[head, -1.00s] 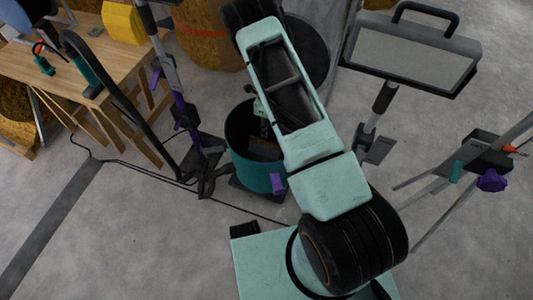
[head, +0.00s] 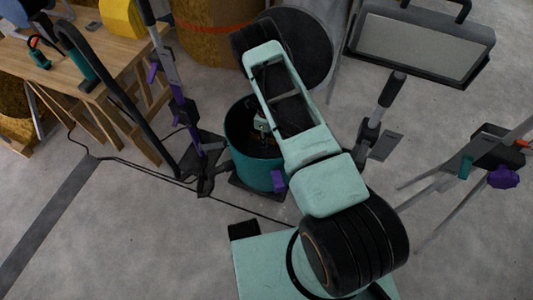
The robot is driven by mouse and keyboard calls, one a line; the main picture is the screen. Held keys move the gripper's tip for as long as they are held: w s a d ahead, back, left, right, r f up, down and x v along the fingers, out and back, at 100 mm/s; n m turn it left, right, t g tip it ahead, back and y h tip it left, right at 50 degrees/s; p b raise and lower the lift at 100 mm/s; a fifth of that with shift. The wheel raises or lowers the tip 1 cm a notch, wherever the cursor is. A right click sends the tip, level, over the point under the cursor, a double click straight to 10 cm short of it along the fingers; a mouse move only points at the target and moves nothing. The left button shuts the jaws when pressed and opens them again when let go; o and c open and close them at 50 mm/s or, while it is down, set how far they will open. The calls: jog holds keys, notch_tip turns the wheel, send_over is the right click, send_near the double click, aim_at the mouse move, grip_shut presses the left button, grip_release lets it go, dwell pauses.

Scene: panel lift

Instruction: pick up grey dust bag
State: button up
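A teal open-topped bin (head: 258,172) stands on the floor left of my arm, with a purple clip on its right side. Its inside is dark. My gripper (head: 263,130) is small in view at the bin's mouth, partly hidden by my arm and the shadow. I cannot tell whether its fingers are open or shut. I cannot make out a grey dust bag for certain; the bin's inside is too dark and partly covered.
A wooden workbench (head: 95,58) with tools stands at the upper left. A purple-and-grey stand (head: 182,105) is close left of the bin. A work lamp (head: 422,42) is at the upper right, tripod legs (head: 440,170) at the right. A cable crosses the floor.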

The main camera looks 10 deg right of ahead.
grip_shut()
jog(key=shift+r, duration=0.15)
dwell(0.4)
